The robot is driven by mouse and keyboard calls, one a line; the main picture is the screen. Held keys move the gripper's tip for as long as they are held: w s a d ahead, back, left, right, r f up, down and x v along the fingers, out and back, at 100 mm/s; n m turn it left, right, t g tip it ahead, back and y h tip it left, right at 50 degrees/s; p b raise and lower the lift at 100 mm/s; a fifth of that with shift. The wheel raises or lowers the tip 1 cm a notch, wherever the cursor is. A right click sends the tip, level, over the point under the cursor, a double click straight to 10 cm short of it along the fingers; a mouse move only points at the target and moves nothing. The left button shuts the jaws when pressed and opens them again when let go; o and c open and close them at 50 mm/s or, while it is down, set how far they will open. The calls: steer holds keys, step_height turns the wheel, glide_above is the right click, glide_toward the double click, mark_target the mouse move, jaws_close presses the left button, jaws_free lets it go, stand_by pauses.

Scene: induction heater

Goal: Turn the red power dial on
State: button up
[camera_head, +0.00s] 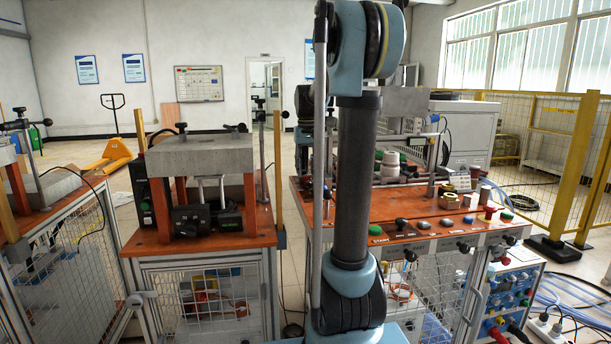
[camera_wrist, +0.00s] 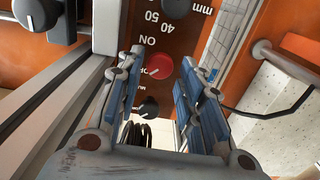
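The red power dial (camera_wrist: 158,66) shows in the wrist view, a round red knob on a dark panel with upside-down white lettering, including ON. My gripper (camera_wrist: 163,58) is open, with one blue-padded finger to the left of the dial and the other to its right. The dial appears between the fingertips, and no grip on it shows. I cannot tell how far the fingertips are from the panel. In the head view my arm stands in the middle and my gripper is not visible; I cannot pick out this dial there.
A black knob (camera_wrist: 148,108) sits below the dial, and another dark knob (camera_wrist: 176,8) sits above it. A metal rail (camera_wrist: 75,75) runs close on the left. In the head view, a workbench with a button panel (camera_head: 405,232) stands right of my arm, and a press bench (camera_head: 200,155) stands left.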

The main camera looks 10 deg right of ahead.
steer(key=shift+f, duration=0.95)
steer(key=c, duration=0.8)
steer(key=shift+m, duration=0.3)
steer(key=m, duration=0.3)
steer(key=shift+m, duration=0.3)
steer(key=m, duration=0.4)
steer(key=shift+m, duration=0.3)
steer(key=m, duration=0.9)
steer(key=shift+w, duration=0.1)
